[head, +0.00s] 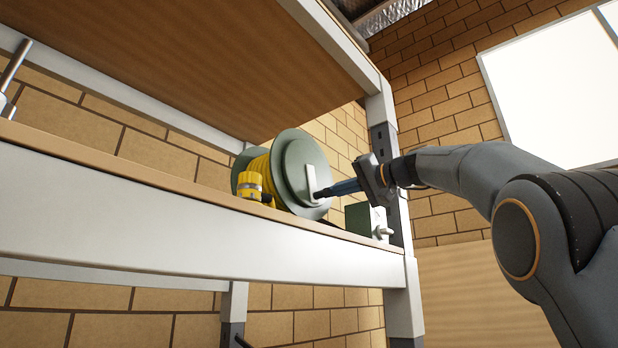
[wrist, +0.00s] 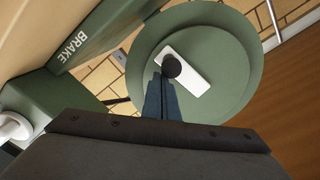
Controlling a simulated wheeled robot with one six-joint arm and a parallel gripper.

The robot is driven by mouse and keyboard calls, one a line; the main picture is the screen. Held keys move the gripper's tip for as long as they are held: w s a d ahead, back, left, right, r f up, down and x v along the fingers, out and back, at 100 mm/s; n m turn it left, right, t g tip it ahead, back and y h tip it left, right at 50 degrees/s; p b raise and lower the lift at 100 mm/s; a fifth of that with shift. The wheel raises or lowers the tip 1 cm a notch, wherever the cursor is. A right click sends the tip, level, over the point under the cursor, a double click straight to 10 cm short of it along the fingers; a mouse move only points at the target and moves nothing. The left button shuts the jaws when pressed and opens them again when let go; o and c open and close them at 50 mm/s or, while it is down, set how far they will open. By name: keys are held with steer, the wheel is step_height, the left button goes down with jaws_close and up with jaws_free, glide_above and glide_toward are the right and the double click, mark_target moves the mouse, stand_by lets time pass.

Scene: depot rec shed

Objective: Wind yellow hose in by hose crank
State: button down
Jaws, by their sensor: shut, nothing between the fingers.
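The hose reel (head: 303,158) has green side discs and stands on the shelf with yellow hose (head: 259,165) wound on it. A yellow fitting (head: 250,186) sits at its left side. The hose crank, a white bar (head: 311,180), is on the near disc; it also shows in the wrist view (wrist: 196,77) with a dark round knob (wrist: 171,65) at its left end. My gripper (head: 325,192) has its blue fingers shut and pointing at the knob. In the wrist view the fingertips (wrist: 162,80) are right by the knob; I cannot tell whether they touch it.
A green box (head: 357,218) marked BRAKE, also in the wrist view (wrist: 62,62), stands right of the reel with a pale knob (head: 383,232). A shelf post (head: 382,125) rises close behind my wrist. The upper shelf (head: 200,60) hangs over the reel.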

mark_target(324, 192)
steer(key=shift+s, duration=0.1)
steer(key=s+a+f+b, duration=0.1)
steer(key=b, duration=0.1)
steer(key=shift+s+f+b, duration=0.1)
steer(key=shift+b, duration=0.3)
steer(key=shift+s, duration=0.1)
steer(key=shift+a, duration=0.1)
steer(key=shift+s+a+f+b, duration=0.2)
steer(key=shift+s+a+b, duration=0.55)
steer(key=shift+b, duration=0.2)
steer(key=shift+d+r, duration=0.1)
steer(key=shift+s, duration=0.1)
